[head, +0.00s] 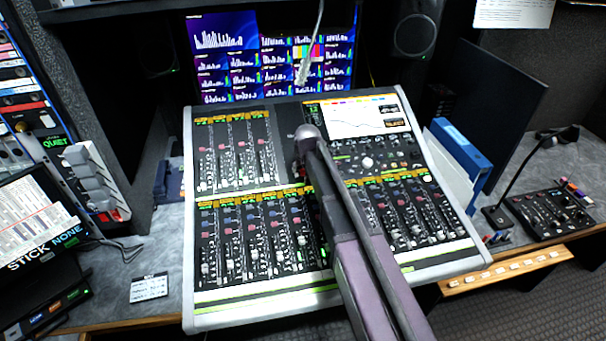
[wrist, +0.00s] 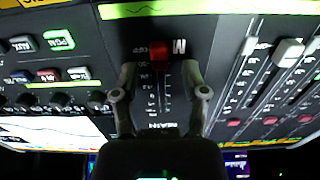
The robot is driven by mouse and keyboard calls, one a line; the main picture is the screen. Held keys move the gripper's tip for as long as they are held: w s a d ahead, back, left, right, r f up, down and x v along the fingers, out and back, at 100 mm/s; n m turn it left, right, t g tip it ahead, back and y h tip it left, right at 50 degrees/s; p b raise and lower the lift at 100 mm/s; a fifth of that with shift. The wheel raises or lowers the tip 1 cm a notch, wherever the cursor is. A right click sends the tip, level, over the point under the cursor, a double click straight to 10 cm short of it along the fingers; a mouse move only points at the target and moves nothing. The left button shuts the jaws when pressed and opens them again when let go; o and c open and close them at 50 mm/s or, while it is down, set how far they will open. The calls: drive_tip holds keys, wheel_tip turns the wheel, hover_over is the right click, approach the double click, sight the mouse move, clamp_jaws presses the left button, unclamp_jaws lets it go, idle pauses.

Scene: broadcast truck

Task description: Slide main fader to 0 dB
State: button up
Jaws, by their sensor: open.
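The mixing console (head: 255,304) stands on the desk in the head view, with banks of faders and a small screen. In the wrist view the main fader's red cap (wrist: 159,52) sits near the "M" mark, at one end of a scale strip (wrist: 162,90) labelled MAIN. My gripper (wrist: 160,72) is open, with one finger on each side of that strip. The cap is just beyond the fingertips, between their lines; I cannot tell whether they touch the panel. In the head view my arm covers the main fader.
Other fader caps (wrist: 289,50) lie to the right in the wrist view. A gooseneck microphone panel (head: 548,212) and a blue binder (head: 460,148) stand right of the console. A label card (head: 148,287) lies left. Monitors (head: 275,55) rise behind.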

drive_tip(key=shift+w+f+b, duration=0.25)
drive_tip(key=shift+f+b, duration=0.05)
drive_tip(key=shift+f, duration=0.3)
clamp_jaws()
